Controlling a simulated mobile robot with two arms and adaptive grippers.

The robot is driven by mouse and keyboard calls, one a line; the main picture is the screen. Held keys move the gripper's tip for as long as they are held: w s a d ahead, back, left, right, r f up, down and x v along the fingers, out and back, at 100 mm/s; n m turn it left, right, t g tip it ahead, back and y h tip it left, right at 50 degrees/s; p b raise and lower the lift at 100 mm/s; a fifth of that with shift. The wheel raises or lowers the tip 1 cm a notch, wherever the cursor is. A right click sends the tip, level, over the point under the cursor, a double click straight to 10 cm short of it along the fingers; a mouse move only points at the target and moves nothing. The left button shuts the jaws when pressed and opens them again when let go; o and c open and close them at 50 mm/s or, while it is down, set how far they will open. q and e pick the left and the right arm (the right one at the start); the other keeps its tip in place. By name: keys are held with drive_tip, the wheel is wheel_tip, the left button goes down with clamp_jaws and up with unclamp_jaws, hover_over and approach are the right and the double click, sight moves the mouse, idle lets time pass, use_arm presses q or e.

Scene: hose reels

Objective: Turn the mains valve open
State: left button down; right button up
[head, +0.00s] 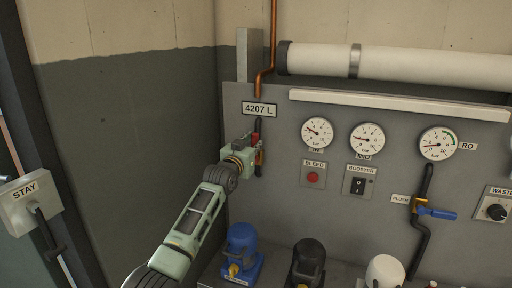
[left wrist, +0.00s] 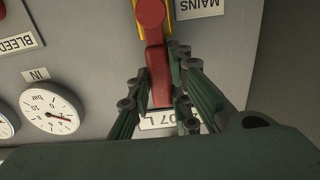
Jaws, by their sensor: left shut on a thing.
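The mains valve has a red lever (left wrist: 158,62) on a round red hub, with a yellow body (left wrist: 138,12) behind it. A MAINS label (left wrist: 199,7) is beside it in the left wrist view. The lever (head: 256,136) shows small in the head view, below the 4207 L plate, and runs up from its hub, roughly along the pipe. My left gripper (left wrist: 158,80) is shut on the lever, with fingers on both sides of it. In the head view the gripper (head: 253,146) partly hides the valve.
Gauges (head: 317,132), a BLEED button (head: 313,177) and a BOOSTER switch (head: 358,186) are right of the valve. A blue FLUSH lever (head: 436,213) is farther right. Blue (head: 241,240) and black (head: 308,262) units stand below. A side wall is close on the left.

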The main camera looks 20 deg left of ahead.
use_arm(q)
drive_tip(key=shift+a+f+n, duration=0.15)
drive_tip(key=shift+f+n, duration=0.05)
drive_tip(key=shift+n, duration=0.1)
drive_tip(key=c, duration=1.6)
unclamp_jaws()
drive_tip(key=shift+r, duration=0.1)
drive_tip(key=s, duration=1.2)
drive_tip(key=shift+a, duration=0.25)
